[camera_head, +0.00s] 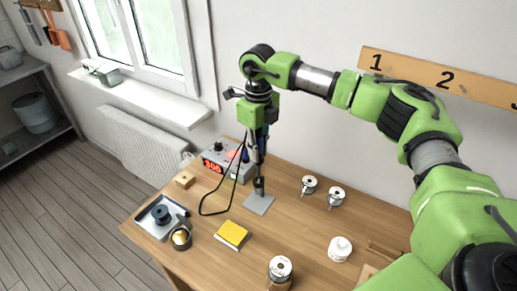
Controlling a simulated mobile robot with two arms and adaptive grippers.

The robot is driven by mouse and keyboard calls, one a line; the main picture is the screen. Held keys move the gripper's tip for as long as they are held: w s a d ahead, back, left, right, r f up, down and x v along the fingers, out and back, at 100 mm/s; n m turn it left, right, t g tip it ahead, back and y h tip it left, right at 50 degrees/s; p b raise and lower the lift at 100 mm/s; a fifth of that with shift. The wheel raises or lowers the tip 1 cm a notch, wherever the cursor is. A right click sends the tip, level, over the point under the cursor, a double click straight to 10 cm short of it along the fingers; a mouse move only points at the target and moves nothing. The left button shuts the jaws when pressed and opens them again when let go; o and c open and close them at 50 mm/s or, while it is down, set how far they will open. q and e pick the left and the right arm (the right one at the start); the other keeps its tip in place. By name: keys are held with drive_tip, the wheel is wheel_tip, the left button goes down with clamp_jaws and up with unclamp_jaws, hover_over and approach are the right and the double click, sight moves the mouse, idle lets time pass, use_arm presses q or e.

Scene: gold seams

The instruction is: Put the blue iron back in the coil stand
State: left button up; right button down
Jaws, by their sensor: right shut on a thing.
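My right gripper (262,143) points down above the back of the wooden bench, shut on the iron (261,160). The iron is upright and mostly hidden by the fingers; a little blue shows beside them. Its lower end is right above or in the mouth of the coil stand (259,186); I cannot tell which. The stand has a dark coil on a flat grey base plate (258,204). A black cord loops down to the left of the stand. My left gripper is not in view.
A station with red digits (213,166) stands behind left. A tray (150,225) with a dark spool, a brass-filled cup (181,238) and a yellow sponge (233,232) are front left.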

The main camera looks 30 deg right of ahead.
sight(258, 178)
drive_tip(key=shift+f+b, duration=3.05)
drive_tip(key=shift+f, duration=1.35)
idle(0.8)
drive_tip(key=c, duration=1.8)
unclamp_jaws()
drive_tip(key=shift+c, duration=0.2)
drive_tip(key=o, duration=0.5)
drive_tip(key=shift+r, duration=0.15)
drive_tip(key=shift+r+p, duration=2.2)
drive_tip(key=shift+r, duration=1.2)
